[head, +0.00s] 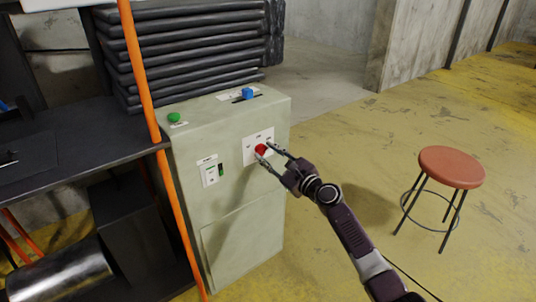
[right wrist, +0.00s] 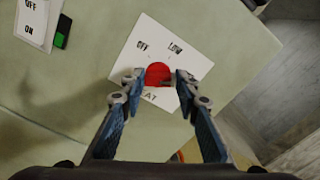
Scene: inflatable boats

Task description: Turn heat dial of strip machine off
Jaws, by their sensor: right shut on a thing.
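The strip machine (head: 238,200) is a pale green cabinet standing beside the dark workbench. Its red heat dial (head: 261,149) sits on a white plate on the front, and the dial also shows in the right wrist view (right wrist: 158,74). The plate (right wrist: 143,45) reads OFF and LOW above the dial, with partly hidden lettering below. My right gripper (head: 266,150) is at the dial with one finger on either side, shut on it. In the right wrist view my fingers (right wrist: 157,84) flank the dial's lower part. Which mark the dial points to cannot be told. My left gripper is not in view.
On the machine are a green button (head: 174,117), a blue slider knob (head: 248,93) and an on/off switch (head: 211,171). An orange post (head: 142,75) stands at its left. A red stool (head: 451,167) stands on the open yellow floor at right.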

